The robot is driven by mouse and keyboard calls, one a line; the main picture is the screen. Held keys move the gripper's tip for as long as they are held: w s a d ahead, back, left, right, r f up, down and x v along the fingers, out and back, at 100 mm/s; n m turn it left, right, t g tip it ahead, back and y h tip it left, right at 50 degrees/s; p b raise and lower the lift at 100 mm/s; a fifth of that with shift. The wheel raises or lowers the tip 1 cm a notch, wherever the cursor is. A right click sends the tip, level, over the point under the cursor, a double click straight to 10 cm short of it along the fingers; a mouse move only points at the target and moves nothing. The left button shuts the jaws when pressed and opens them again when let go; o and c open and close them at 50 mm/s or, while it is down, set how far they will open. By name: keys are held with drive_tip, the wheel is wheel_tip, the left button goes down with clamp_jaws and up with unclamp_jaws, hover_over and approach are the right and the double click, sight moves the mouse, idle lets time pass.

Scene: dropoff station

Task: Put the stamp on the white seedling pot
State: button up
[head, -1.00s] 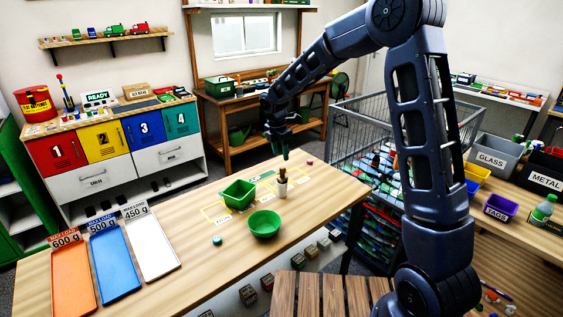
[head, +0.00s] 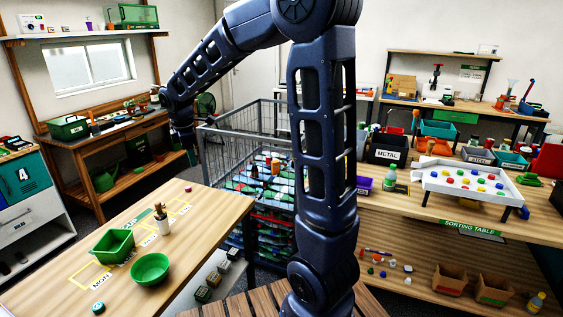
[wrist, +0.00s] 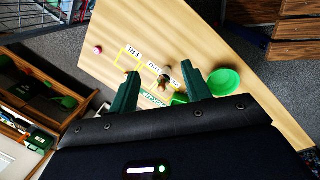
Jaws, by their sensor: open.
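I cannot pick out the stamp for sure in either view. A white cup-like pot (head: 163,226) with brown sticks or handles in it stands on the near wooden table; I cannot tell whether it is the seedling pot. In the wrist view the sticks' tops (wrist: 164,80) show far below, between my fingers. My gripper (wrist: 161,72) is open and empty, high above the table. In the head view my gripper (head: 188,142) hangs at the arm's end, dark and small against the background.
A green tray (head: 112,243), green bowl (head: 150,268), teal disc (head: 98,308) and magenta piece (head: 188,188) share the near table (head: 215,208). A wire cart (head: 222,150) stands behind it. A potting bench (head: 105,130) is at left, a sorting table (head: 440,215) at right.

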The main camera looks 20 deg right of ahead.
drive_tip(key=s+d+r+m+t, duration=0.1)
drive_tip(key=s+d+r+m, duration=0.3)
drive_tip(key=d, duration=0.3)
drive_tip(key=s+d+r+m, duration=0.2)
drive_tip(key=s+d+m, duration=0.3)
drive_tip(key=s+d, duration=0.15)
drive_tip(key=s+d+f+m+t, duration=0.1)
drive_tip(key=s+d+m, duration=0.8)
drive_tip(key=s, duration=0.5)
drive_tip(key=shift+d+f+m+t+y, duration=0.2)
drive_tip(key=shift+f+m+t+y, duration=0.2)
drive_tip(key=shift+m, duration=0.1)
